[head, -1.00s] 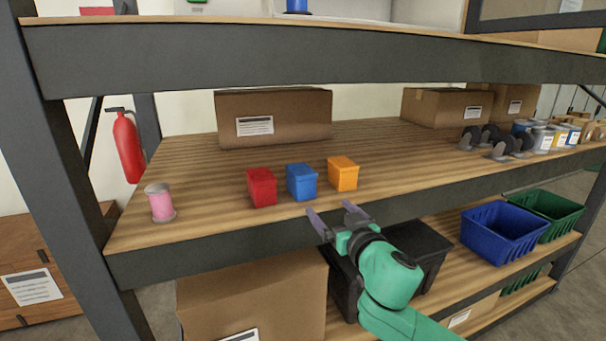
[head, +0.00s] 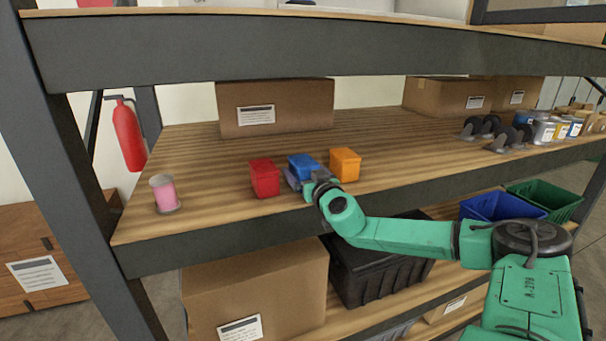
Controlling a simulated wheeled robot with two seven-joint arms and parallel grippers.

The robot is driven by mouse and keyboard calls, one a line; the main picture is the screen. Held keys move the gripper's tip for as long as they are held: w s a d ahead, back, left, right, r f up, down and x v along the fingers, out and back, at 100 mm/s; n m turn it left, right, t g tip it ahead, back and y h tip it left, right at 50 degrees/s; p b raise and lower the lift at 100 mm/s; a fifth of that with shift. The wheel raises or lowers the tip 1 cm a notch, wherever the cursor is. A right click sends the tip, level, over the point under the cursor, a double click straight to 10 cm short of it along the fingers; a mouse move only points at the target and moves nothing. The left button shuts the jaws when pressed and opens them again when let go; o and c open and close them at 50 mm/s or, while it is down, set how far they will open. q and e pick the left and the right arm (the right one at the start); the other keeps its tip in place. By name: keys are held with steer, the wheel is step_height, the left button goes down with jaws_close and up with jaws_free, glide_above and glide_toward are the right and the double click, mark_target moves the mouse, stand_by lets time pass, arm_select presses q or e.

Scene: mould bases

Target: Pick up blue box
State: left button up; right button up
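The blue box (head: 303,162) stands on the middle shelf between the red box (head: 265,179) and the orange box (head: 345,165). My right gripper (head: 306,178) is at the front of the blue box, with its fingers reaching along the box's lower sides. The gripper hides the lower front of the box. I cannot tell whether the fingers press on the box or stand slightly apart from it. The box appears to rest on the shelf. My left gripper is not in view.
A cardboard box (head: 275,108) is behind the coloured boxes. Black casters (head: 480,127) and cans stand farther right. The upper shelf (head: 300,52) is overhead.

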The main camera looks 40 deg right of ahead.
steer(key=shift+w, duration=0.3)
steer(key=shift+s, duration=0.1)
steer(key=c, duration=0.3)
steer(key=shift+r, duration=0.1)
jaws_close()
